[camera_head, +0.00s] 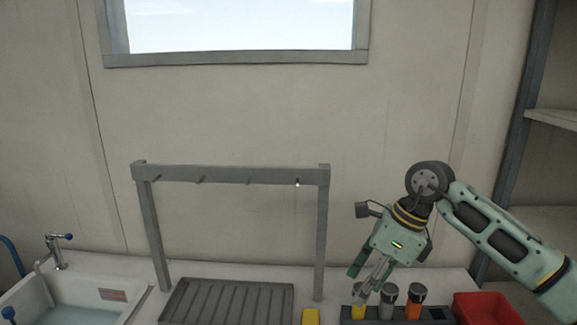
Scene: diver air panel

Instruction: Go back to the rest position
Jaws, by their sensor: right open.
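My right gripper (367,283) comes in from the right and points down and to the left. It is open, with nothing seen between its fingers. Its fingertips hang over or in front of a yellow cylinder (358,311) at the left end of a dark holder (434,314). I cannot tell whether they touch it. My left gripper is not in view.
The holder also carries a grey cylinder (388,301) and an orange one (414,302). A red bin (486,308) stands to the right, a yellow block (311,316) to the left. A grey hook rack (230,174) stands behind a ribbed tray (227,301). A sink (35,300) is far left.

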